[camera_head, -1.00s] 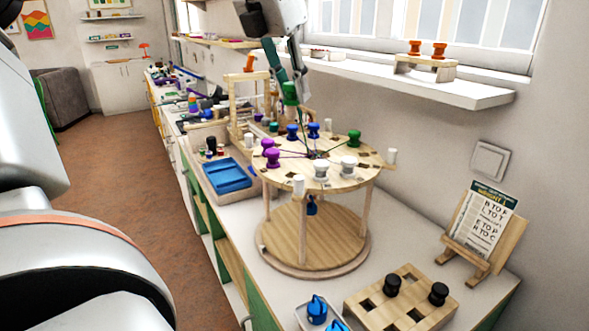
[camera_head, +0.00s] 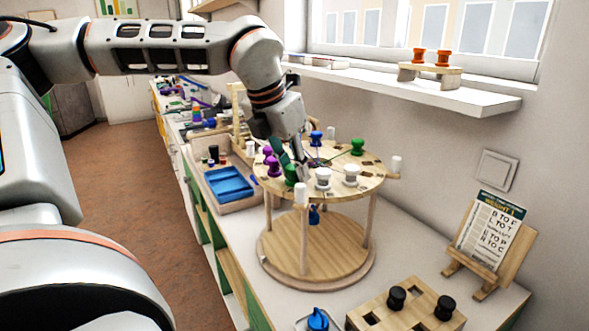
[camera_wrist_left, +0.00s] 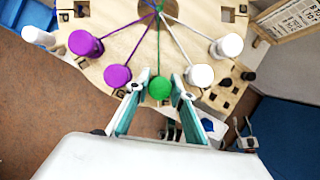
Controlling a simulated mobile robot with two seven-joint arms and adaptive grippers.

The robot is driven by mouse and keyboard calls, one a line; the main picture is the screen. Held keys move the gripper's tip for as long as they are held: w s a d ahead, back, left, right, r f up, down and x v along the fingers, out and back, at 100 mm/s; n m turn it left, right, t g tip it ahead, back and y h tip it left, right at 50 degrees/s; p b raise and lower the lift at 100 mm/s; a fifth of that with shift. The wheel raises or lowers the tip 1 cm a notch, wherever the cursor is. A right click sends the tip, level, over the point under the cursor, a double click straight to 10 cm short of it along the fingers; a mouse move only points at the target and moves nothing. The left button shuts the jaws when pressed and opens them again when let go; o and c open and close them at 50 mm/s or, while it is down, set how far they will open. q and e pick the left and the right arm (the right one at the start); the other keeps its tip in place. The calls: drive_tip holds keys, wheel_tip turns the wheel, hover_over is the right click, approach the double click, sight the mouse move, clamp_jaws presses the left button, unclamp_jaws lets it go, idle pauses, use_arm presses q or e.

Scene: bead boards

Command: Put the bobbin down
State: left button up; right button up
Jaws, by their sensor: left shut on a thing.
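The round wooden board (camera_head: 335,181) stands on posts above a round base. My left gripper (camera_head: 296,168) reaches down at its near edge, shut on a green bobbin (camera_head: 290,173). In the left wrist view the green bobbin (camera_wrist_left: 159,88) sits between the two teal fingers, with a green thread running to the board's centre. It lies between a purple bobbin (camera_wrist_left: 118,76) and a white bobbin (camera_wrist_left: 200,75). I cannot tell whether it touches the board. Another green bobbin (camera_head: 357,147) stands at the far right of the board. My right gripper is not in view.
Another white bobbin (camera_head: 351,174), a purple bobbin (camera_head: 271,167) and a blue bobbin (camera_head: 316,137) stand on the board. A blue tray (camera_head: 229,184) is left, a holed block (camera_head: 421,310) with black pegs in front.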

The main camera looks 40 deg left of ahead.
use_arm(q)
drive_tip(key=shift+f, duration=0.15)
drive_tip(key=o, duration=0.8)
drive_tip(key=shift+o, duration=0.2)
drive_tip(key=shift+s+r, duration=0.1)
drive_tip(key=shift+r, duration=0.35)
drive_tip(key=p+v, duration=0.1)
drive_tip(key=v, duration=1)
drive_tip(key=shift+s+r, duration=0.2)
